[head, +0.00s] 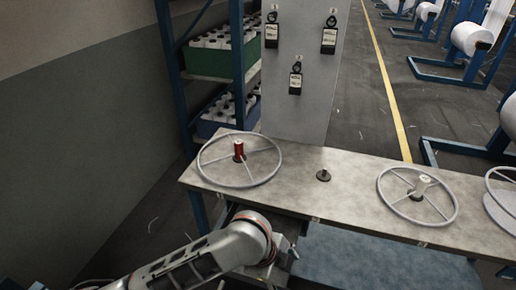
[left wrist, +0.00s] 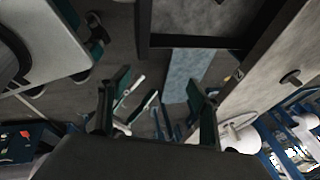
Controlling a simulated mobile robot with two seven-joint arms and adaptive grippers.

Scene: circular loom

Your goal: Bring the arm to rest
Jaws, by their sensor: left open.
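My left arm (head: 200,255) reaches in from the lower left in the head view, in front of the grey table (head: 300,190) and below its top. The end of this arm is at the table's front edge, and its fingers are hard to make out there. In the left wrist view my left gripper (left wrist: 157,105) has its two dark fingers spread wide with nothing between them. Floor and dark frame parts show beyond the fingers. My right gripper is in neither view.
A shelf with a green crate (head: 215,66) stands behind, beside a grey panel (head: 305,110).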

